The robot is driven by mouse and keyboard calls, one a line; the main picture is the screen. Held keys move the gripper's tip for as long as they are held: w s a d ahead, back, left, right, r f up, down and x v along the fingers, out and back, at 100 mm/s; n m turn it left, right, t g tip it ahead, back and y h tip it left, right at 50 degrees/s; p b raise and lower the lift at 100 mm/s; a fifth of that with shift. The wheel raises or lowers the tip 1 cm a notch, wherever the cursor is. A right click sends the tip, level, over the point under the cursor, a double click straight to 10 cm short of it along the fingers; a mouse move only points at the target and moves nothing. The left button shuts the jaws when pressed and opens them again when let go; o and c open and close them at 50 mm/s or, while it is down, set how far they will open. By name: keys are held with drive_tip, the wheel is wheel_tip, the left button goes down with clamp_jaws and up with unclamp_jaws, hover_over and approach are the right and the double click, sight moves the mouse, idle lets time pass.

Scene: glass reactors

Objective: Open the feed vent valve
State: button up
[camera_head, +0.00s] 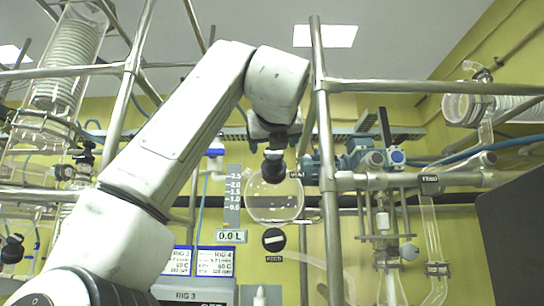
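A round glass feed vessel (262,203) hangs in the middle of the head view beside a volume scale. A dark round part (274,168) stands at its top, next to a small tag (296,174) that seems to read VENT; it looks like the vent valve handle. My gripper (273,140) is at the end of my white arm, right above this dark part and overlapping it in the picture. The fingers are small and dark. I cannot tell whether they touch the handle or how far apart they are. A black round knob (274,239) with a tag sits below the vessel.
Metal frame poles (323,150) stand close to the right of my gripper. Blue-and-grey fittings (365,157) and glass tubing (430,225) lie further right. RIG display panels (215,261) are below. A glass coil condenser (62,65) is at upper left. A dark panel (512,235) fills the right edge.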

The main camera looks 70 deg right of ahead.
sight(274, 154)
drive_tip(key=p+x, duration=0.1)
drive_tip(key=x, duration=0.4)
drive_tip(key=p+x, duration=0.2)
drive_tip(key=x, duration=0.3)
drive_tip(key=shift+s+d+r, duration=0.1)
drive_tip(key=shift+d+r, duration=0.1)
drive_tip(key=shift+d, duration=0.2)
drive_tip(key=c, duration=1)
